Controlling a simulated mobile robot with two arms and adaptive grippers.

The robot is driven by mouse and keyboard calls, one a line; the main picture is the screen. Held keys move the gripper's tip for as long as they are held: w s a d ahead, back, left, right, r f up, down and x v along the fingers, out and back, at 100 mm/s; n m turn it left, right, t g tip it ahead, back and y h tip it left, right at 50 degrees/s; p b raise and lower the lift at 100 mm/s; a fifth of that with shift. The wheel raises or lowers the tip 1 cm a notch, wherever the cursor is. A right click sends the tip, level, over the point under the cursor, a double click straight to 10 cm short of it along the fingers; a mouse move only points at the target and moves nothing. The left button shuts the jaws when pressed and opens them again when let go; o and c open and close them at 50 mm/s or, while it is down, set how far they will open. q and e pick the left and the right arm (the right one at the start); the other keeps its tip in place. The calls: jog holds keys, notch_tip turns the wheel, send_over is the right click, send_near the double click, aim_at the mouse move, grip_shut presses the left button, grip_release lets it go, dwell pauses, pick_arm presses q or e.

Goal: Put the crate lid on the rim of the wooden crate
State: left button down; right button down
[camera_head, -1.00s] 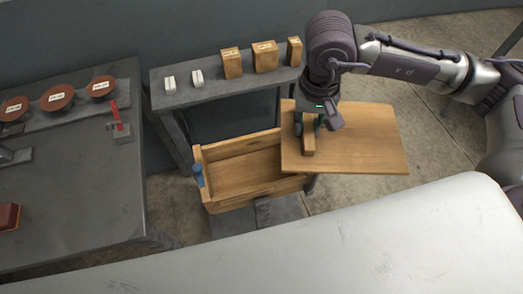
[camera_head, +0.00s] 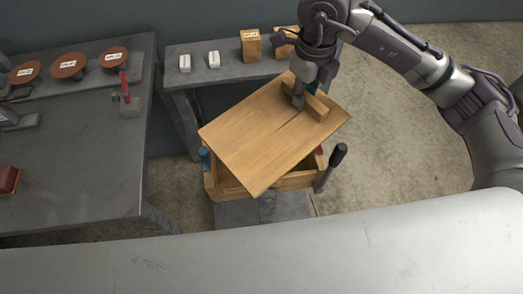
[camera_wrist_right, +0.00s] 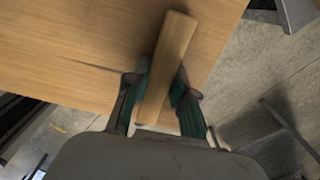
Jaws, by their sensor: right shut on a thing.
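The crate lid (camera_head: 258,140) is a flat wooden board with a wooden bar handle (camera_head: 318,108). My right gripper (camera_head: 299,98) is shut on that handle. In the right wrist view the handle (camera_wrist_right: 168,62) lies between the two fingers of the gripper (camera_wrist_right: 160,98), with the lid (camera_wrist_right: 70,45) beyond it. The lid is turned at an angle over the wooden crate (camera_head: 296,181) and hides most of it. Only the crate's near side and lower left corner show. Whether the lid touches the rim I cannot tell. My left gripper is not in view.
A grey bench behind the crate holds white blocks (camera_head: 214,59) and cardboard boxes (camera_head: 250,45). A grey table (camera_head: 75,160) at the left holds labelled red discs (camera_head: 69,66) and a red-handled clamp (camera_head: 125,90). A dark-handled post (camera_head: 332,165) stands close to the crate's right.

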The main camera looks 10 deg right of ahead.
jog(key=m, duration=0.3)
jog(key=w+a+m, duration=0.1)
jog(key=m, duration=0.1)
jog(key=shift+f+m+b, duration=0.2)
jog(key=shift+m+b, duration=0.1)
jog(key=shift+b, duration=0.05)
jog(key=shift+f, duration=0.15)
notch_tip(320, 180, down, 18)
jog(key=shift+m, duration=0.3)
jog(key=shift+f, duration=0.15)
jog(key=c, duration=1)
grip_release()
jog(key=shift+s, duration=0.1)
jog(key=shift+o, duration=0.2)
